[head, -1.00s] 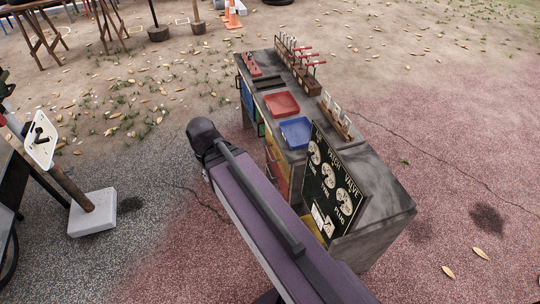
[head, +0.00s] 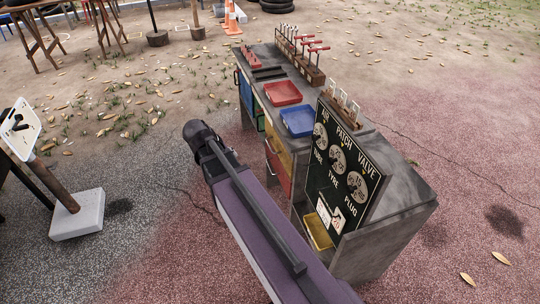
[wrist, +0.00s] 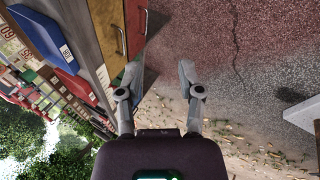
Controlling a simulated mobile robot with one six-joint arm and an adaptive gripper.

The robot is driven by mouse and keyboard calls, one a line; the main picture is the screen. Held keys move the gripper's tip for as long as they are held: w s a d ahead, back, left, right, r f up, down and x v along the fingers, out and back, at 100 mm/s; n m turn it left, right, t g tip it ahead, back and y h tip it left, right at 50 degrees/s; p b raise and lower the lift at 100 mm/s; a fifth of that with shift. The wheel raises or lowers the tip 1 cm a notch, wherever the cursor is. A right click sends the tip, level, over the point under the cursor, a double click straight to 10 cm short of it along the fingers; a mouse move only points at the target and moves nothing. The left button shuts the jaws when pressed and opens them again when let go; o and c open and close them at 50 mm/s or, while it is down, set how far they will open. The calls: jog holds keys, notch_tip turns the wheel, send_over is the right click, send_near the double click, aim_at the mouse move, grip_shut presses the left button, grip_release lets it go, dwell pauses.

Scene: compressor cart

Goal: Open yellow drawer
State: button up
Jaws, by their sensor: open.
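The yellow drawer (head: 284,155) is in the front of the grey cart (head: 395,215), above a red drawer (head: 276,174), and looks shut. My gripper (wrist: 158,74) is open and empty. Its left finger overlaps the cart's front edge in the picture, below the yellow drawer; I cannot tell if they touch. In the head view my arm hides the gripper and part of the cart front.
A red tray (head: 283,93), a blue tray (head: 297,121) and red-handled tools (head: 305,50) stand on the cart top. A dark sign board (head: 345,175) rises at its near end, by a yellow tray (head: 318,232). A white block (head: 77,215) stands left; ground between is clear.

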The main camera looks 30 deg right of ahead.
jog(key=w+d+f+h+b, duration=0.5)
jog(key=w+d+f+b, duration=0.2)
jog(key=b, duration=0.8)
jog(key=w+d+f+n+t+h+b, duration=0.1)
jog(key=w+d+f+h+b, duration=0.4)
jog(key=f+b, duration=0.7)
jog(key=w+d+b, duration=0.1)
jog(key=w+b, duration=0.1)
jog(key=b, duration=0.1)
jog(key=shift+d+b, duration=0.35)
jog(key=shift+d, duration=0.05)
jog(key=shift+d+f, duration=0.1)
jog(key=b+x, duration=0.1)
jog(key=x, duration=0.5)
jog(key=b+x, duration=0.1)
jog(key=x, duration=0.6)
jog(key=shift+w+d, duration=0.25)
jog(key=shift+w, duration=0.05)
jog(key=shift+c, duration=0.2)
